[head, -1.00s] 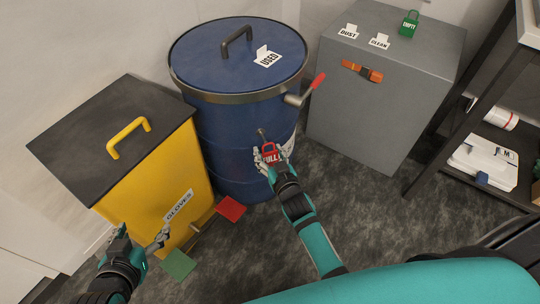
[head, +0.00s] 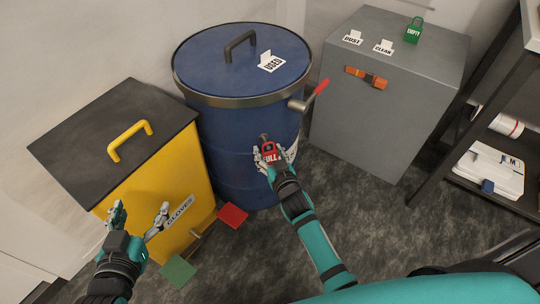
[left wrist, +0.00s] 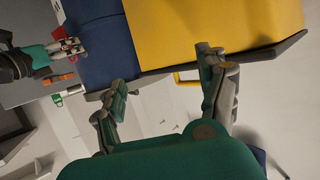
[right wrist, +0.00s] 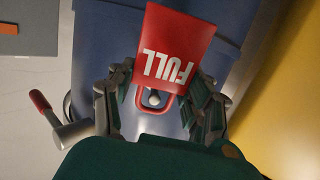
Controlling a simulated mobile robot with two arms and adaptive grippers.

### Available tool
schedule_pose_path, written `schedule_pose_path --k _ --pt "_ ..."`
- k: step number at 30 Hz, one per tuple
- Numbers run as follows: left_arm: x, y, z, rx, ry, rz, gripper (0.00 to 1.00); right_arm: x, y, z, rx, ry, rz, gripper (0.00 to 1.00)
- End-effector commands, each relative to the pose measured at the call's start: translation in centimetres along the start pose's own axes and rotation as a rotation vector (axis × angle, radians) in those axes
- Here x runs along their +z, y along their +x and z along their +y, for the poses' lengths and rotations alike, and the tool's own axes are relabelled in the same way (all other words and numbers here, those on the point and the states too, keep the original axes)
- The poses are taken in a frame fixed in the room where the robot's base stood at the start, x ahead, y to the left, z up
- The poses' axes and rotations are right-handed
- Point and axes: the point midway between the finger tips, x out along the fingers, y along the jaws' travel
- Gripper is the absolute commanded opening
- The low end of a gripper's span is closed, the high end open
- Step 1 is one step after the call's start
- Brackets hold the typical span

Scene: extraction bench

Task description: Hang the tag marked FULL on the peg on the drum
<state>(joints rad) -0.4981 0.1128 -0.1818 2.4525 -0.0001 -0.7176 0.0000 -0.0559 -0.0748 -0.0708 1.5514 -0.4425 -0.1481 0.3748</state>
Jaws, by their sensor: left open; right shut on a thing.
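The red tag marked FULL (head: 269,154) is held in my right gripper (head: 271,160) in front of the blue drum (head: 225,135). The peg (head: 263,137) on the drum's side shows just above the tag in the head view. In the right wrist view the tag (right wrist: 174,48) shows its lettering upside down. The round peg end (right wrist: 153,98) appears inside the tag's loop; I cannot tell whether the peg passes through it. My right gripper (right wrist: 160,92) has a finger on each side of the tag. My left gripper (head: 140,212) is open and empty before the yellow bin.
The yellow bin (head: 180,185) stands left of the drum. The drum's red-tipped lever (head: 310,97) sticks out at right. A grey cabinet (head: 370,125) carries a green EMPTY tag (head: 413,30). Red (head: 233,215) and green (head: 178,271) pedals lie low near the bin.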

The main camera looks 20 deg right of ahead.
Motion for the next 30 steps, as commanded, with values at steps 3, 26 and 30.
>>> schedule_pose_path --k 3,26,30 --pt "-0.8 0.2 0.1 0.001 0.000 0.042 0.75 0.0 0.3 0.0 0.000 0.000 0.000 0.30" --pt "-4.3 0.1 0.7 0.016 -0.003 0.240 0.75 0.3 2.2 0.0 0.000 0.001 0.001 0.30" --pt "-4.3 0.1 0.7 0.016 -0.003 0.240 0.75 0.4 2.3 0.0 0.000 0.001 0.000 0.30"
